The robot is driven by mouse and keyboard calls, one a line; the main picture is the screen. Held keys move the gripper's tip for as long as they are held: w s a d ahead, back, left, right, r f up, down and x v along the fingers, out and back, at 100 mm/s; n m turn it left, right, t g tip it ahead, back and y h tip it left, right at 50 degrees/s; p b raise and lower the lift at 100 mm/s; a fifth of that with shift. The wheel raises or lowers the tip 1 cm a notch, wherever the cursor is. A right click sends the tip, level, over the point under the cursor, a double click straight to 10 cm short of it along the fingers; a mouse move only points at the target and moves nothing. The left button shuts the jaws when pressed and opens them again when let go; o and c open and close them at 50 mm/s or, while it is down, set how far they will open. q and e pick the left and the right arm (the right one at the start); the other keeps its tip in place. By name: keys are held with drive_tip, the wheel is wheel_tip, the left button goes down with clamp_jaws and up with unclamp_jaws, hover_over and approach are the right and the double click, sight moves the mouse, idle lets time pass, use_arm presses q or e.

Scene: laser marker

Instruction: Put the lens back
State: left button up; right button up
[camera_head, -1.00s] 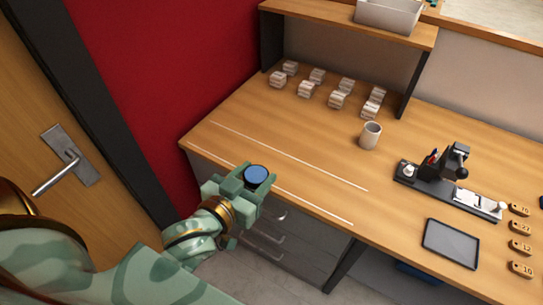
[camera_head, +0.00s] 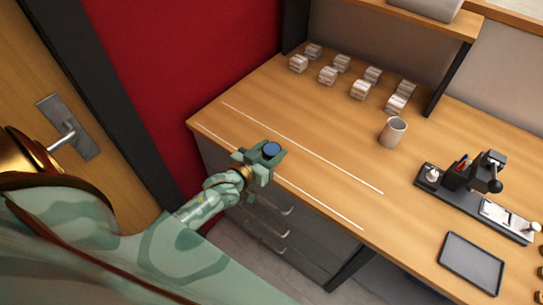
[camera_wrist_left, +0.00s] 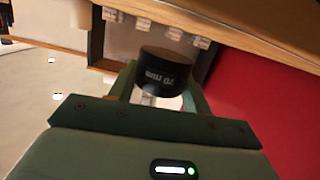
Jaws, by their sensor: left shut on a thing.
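My left gripper (camera_head: 262,159) is shut on the lens (camera_head: 272,150), a short dark cylinder with a blue glass top. In the head view it is held over the front left part of the desk, between the two white lines. The left wrist view shows the lens (camera_wrist_left: 165,70) from the side as a black barrel with white lettering that seems to read "70 mm", between the fingers. Several small pale ribbed holders (camera_head: 360,89) stand in two rows at the back of the desk. My right gripper is not in view.
A black laser device (camera_head: 470,182) on a dark base and a dark tray (camera_head: 471,263) are at the right. A raised shelf (camera_head: 440,25) overhangs the back. The desk's middle is clear.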

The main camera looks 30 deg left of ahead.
sight(271, 158)
use_arm(q)
drive_tip(key=f, duration=0.1)
drive_tip(key=f+b, duration=0.1)
drive_tip(key=f, duration=0.1)
drive_tip(key=shift+w+f, duration=0.3)
drive_tip(key=shift+f, duration=0.05)
drive_tip(key=shift+r, duration=0.1)
drive_tip(key=shift+s, duration=0.1)
drive_tip(key=o, duration=1.1)
drive_tip(key=shift+f, duration=0.2)
drive_tip(key=shift+c, duration=0.2)
drive_tip(key=shift+r, duration=0.1)
